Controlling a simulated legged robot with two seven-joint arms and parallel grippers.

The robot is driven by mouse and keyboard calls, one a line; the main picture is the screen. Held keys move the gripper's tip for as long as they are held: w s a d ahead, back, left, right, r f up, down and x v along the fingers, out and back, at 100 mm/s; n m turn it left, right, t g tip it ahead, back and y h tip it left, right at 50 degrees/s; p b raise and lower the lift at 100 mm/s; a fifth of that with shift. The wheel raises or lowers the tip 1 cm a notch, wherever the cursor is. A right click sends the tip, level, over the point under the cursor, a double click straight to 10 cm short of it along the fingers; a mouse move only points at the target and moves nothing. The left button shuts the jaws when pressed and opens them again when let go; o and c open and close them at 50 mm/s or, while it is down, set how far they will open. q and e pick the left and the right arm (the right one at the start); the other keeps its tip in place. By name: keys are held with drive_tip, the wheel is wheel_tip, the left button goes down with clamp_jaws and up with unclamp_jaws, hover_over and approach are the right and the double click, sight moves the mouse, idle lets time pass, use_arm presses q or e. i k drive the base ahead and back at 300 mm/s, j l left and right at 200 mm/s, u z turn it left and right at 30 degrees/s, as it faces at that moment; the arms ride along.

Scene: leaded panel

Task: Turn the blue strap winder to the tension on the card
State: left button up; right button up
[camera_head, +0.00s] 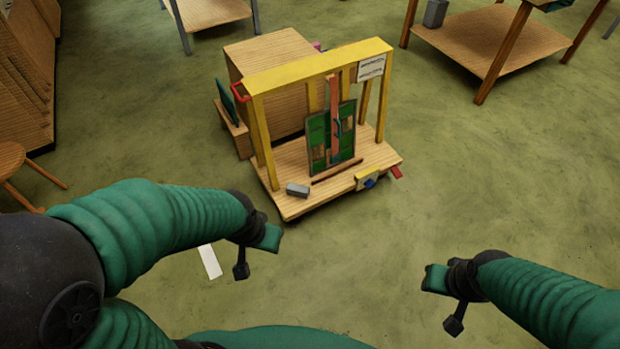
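A small blue winder (369,183) sits on a yellow block (362,178) at the front right edge of the wooden cart. A white card (371,68) with small dark print, too small to read, hangs at the upper right of the yellow frame (310,68). A green leaded panel (318,140) stands upright under the frame, with a red-brown upright strip in front of it. My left gripper (268,238) is in front of the cart, to its lower left. My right gripper (435,279) is lower right of the winder. Both are apart from the cart; their finger gaps are unclear.
A grey block (298,190) lies on the cart's front left corner. A red piece (396,171) juts out at its right edge. A white strip (209,262) lies on the floor by my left arm. A table (490,45) stands at the back right. Floor between my grippers is clear.

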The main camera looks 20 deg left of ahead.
sight(370, 183)
drive_tip(key=i+u, duration=0.1)
drive_tip(key=i, duration=0.95)
drive_tip(key=i+l+u, duration=0.15)
drive_tip(key=i, duration=0.85)
